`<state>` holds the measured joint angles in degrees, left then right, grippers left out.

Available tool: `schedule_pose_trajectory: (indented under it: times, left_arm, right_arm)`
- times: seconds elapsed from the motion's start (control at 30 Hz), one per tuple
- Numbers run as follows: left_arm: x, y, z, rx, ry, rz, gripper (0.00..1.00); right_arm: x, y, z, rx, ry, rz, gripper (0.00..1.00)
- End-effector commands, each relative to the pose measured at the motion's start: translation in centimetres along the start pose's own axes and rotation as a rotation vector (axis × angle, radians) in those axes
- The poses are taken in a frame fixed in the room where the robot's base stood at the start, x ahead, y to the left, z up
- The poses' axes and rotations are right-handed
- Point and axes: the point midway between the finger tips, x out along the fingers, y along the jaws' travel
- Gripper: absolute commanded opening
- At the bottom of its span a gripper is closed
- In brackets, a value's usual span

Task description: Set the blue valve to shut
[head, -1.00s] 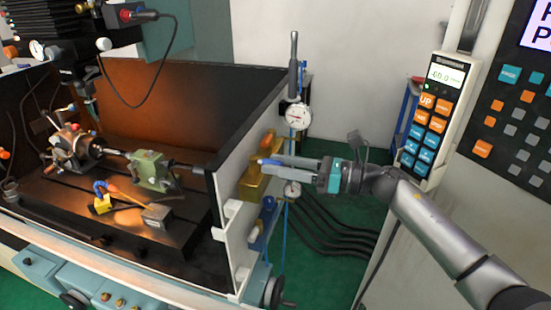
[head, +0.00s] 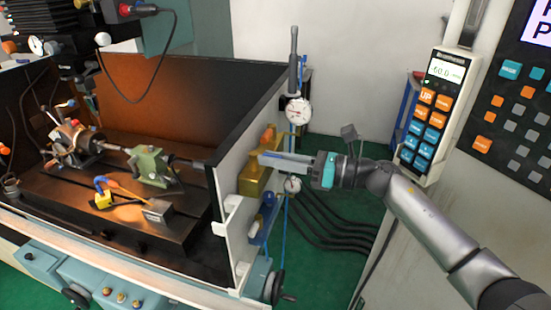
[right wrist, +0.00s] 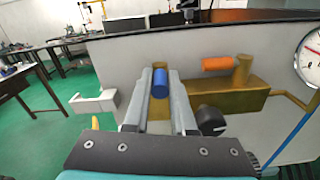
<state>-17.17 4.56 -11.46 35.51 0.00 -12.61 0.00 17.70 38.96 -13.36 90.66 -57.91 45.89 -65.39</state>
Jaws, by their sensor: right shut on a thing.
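The blue valve handle (right wrist: 160,84) is a short blue cylinder on a brass manifold (right wrist: 230,103); it stands upright in the right wrist view, between my fingers. My right gripper (right wrist: 161,100) is shut on this handle. In the head view my right gripper (head: 264,158) reaches in from the right to the brass manifold (head: 252,183) on the machine's outer side wall, and its fingers hide the blue handle. An orange handle (right wrist: 217,64) beside it on the manifold lies sideways. My left gripper is not in view.
A round dial gauge (head: 298,111) is just above and right of my gripper. A blue unit (head: 264,222) sits below the manifold on the wall. Black hoses (head: 325,225) run behind. A white bracket (right wrist: 94,102) sticks out to the left in the right wrist view.

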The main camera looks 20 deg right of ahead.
Motion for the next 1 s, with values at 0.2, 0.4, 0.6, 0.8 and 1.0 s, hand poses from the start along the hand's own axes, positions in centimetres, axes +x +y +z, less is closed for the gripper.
schedule_pose_trajectory:
  times: [0.2, 0.4, 0.6, 0.8, 1.0]
  left_arm:
    - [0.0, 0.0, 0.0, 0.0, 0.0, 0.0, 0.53]
    - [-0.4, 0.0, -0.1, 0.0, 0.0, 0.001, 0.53]
    - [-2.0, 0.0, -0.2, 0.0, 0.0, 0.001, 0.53]
    - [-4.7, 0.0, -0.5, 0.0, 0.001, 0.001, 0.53]
    - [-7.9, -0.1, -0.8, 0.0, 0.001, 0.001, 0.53]
  right_arm:
    - [0.0, 0.0, 0.0, 0.0, 0.001, 0.0, 0.0]
    - [0.0, 0.1, 0.1, 0.001, -0.003, -0.016, 0.0]
    - [0.0, 0.6, 0.1, 0.003, -0.017, -0.09, 0.0]
    - [0.1, 1.4, 0.2, 0.006, -0.044, -0.23, 0.0]
    - [0.4, 2.2, 0.2, 0.006, -0.079, -0.402, 0.0]
